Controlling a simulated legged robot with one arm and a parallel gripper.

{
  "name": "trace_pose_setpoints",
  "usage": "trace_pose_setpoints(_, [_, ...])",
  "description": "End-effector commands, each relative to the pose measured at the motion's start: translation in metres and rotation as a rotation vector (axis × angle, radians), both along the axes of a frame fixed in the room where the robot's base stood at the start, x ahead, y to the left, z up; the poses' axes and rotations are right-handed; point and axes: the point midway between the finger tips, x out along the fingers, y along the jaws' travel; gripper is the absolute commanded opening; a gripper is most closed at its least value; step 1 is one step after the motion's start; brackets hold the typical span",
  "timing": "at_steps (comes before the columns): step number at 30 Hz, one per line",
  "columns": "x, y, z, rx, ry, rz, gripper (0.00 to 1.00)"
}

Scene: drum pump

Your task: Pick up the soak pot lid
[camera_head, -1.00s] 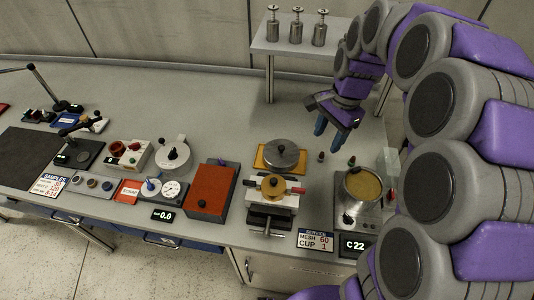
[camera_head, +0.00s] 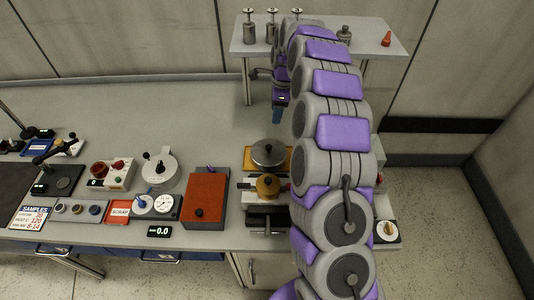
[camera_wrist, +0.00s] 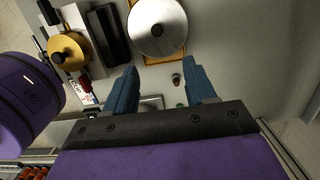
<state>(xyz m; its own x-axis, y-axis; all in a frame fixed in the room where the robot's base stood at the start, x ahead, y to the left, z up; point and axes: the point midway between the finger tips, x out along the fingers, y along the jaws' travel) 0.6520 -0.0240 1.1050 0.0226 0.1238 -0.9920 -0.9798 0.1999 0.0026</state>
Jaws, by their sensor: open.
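The soak pot lid looks to be the round steel disc with a dark knob (camera_head: 268,153), lying flat on an orange pad on the bench. It also shows in the wrist view (camera_wrist: 157,25), at the top. My gripper (camera_wrist: 162,88) is open with its two blue fingers apart and nothing between them. In the head view my gripper (camera_head: 277,115) is above the bench, behind the lid and apart from it, partly hidden by my arm. The pot on the heater is hidden behind my arm.
A brass-coloured round piece (camera_head: 268,186) sits on a clamp just in front of the lid. A red-topped box (camera_head: 206,200) stands to the left. A raised shelf (camera_head: 370,40) with metal vessels is behind. Bench left of my gripper is clear.

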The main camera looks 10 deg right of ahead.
Motion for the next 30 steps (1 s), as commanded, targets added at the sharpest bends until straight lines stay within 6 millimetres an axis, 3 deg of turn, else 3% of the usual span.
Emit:
trace_pose_setpoints(15, [0.001, 0.013, -0.096, 0.0, 0.002, 0.005, 0.55])
trace_pose_setpoints(25, [0.001, 0.017, -0.122, -0.002, 0.001, 0.005, 0.55])
trace_pose_setpoints(30, [-0.001, 0.017, -0.147, -0.003, 0.001, 0.006, 0.55])
